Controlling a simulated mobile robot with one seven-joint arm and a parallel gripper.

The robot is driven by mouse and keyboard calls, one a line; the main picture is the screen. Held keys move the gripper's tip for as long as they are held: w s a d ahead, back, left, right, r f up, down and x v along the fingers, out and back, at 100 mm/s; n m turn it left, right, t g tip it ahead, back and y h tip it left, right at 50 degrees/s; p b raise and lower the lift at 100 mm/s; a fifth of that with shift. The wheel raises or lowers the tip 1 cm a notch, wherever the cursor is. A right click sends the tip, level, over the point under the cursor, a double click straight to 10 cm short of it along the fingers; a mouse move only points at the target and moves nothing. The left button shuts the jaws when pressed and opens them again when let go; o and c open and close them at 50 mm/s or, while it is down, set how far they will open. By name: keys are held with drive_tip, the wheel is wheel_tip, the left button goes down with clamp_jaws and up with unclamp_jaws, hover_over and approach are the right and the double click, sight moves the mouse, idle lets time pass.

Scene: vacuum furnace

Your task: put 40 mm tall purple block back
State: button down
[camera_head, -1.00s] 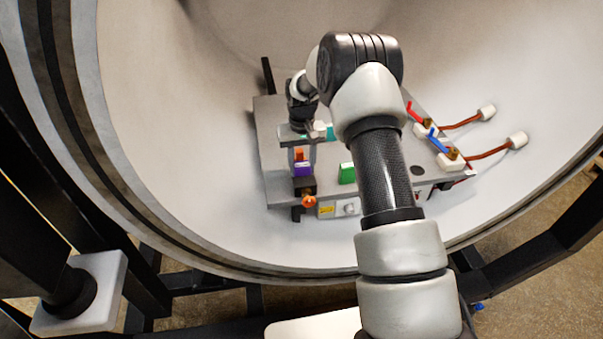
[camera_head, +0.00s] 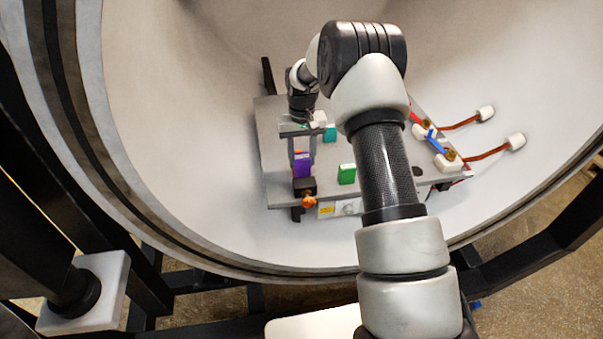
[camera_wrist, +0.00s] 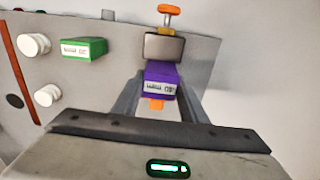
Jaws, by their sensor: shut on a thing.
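The purple block (camera_head: 302,164) is at the front left of the grey plate, just behind a dark block with an orange knob. In the wrist view the purple block (camera_wrist: 160,82) shows a white label. My gripper (camera_head: 302,152) is shut on it, one finger on each side. In the wrist view the tips of my gripper (camera_wrist: 158,90) meet the block's sides. A small orange piece (camera_wrist: 156,104) shows at the purple block's near edge. I cannot tell whether the purple block touches the plate.
The dark block (camera_wrist: 164,46) with the orange knob (camera_head: 309,202) stands close to the purple block. A green block (camera_head: 346,174) stands to the right, a teal block (camera_head: 329,133) behind. Red and blue valve handles (camera_head: 436,142) are at the right. The curved furnace wall surrounds the plate (camera_head: 380,185).

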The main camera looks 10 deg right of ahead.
sight(302, 156)
drive_tip(key=shift+r+p, duration=1)
drive_tip(key=shift+r, duration=1.2)
